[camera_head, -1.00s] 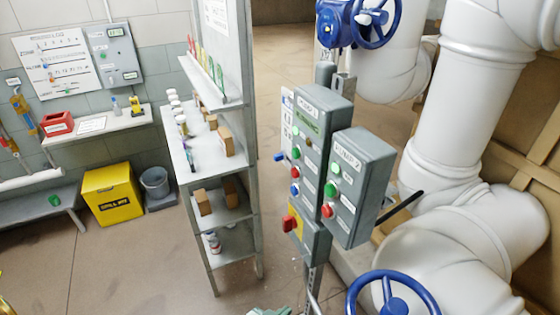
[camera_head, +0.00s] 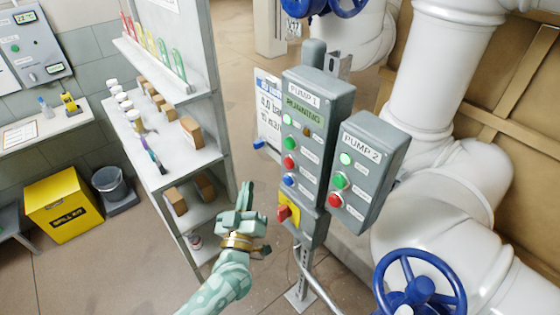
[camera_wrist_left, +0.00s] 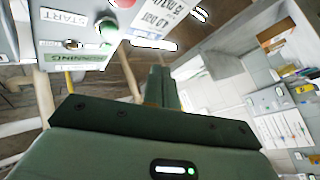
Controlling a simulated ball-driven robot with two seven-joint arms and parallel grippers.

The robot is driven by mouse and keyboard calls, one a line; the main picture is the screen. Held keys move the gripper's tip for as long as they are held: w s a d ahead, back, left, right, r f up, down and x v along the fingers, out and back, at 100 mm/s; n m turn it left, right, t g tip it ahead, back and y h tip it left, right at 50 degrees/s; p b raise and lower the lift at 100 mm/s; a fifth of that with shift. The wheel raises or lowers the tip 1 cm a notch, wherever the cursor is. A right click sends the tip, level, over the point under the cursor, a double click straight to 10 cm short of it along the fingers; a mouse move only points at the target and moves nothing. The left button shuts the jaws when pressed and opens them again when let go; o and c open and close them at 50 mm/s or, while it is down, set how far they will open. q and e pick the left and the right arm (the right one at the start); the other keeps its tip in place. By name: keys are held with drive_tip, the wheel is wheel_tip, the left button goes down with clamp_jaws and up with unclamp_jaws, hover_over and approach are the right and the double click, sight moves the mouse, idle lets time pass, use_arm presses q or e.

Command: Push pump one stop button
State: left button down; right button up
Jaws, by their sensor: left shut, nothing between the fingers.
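The grey pump 1 box (camera_head: 318,95) stands on a post, with a "RUNNING" display. Below it are small lamps, a green button (camera_head: 290,143), a red button (camera_head: 289,161) and a blue button (camera_head: 289,180); the small labels beside them are hard to read. My left gripper (camera_head: 245,190) is shut and empty, left of the box's lower half and apart from it in the head view.
The pump 2 box (camera_head: 378,140), with its own green and red buttons, adjoins on the right. A red rotary switch (camera_head: 284,212) on yellow sits below the pump 1 buttons. A shelf unit (camera_head: 172,165) stands left; a blue handwheel (camera_head: 420,285) is at lower right.

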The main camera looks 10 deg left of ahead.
sight(289, 163)
use_arm(q)
drive_tip(key=w+d+b, duration=0.3)
drive_tip(key=w+d, duration=0.2)
drive_tip(key=w, duration=0.2)
drive_tip(key=shift+d+b, duration=0.35)
use_arm(e)
drive_tip(key=shift+s+d+f, duration=0.1)
drive_tip(key=shift+d+f, duration=0.1)
drive_tip(key=shift+f, duration=0.75)
drive_tip(key=shift+s+d+f, duration=0.1)
drive_tip(key=shift+d+f, duration=0.1)
drive_tip(key=shift+f, duration=0.7)
use_arm(q)
drive_tip(key=shift+w+d, duration=0.1)
idle(0.3)
drive_tip(key=shift+w+d, duration=0.15)
drive_tip(key=shift+w, duration=0.05)
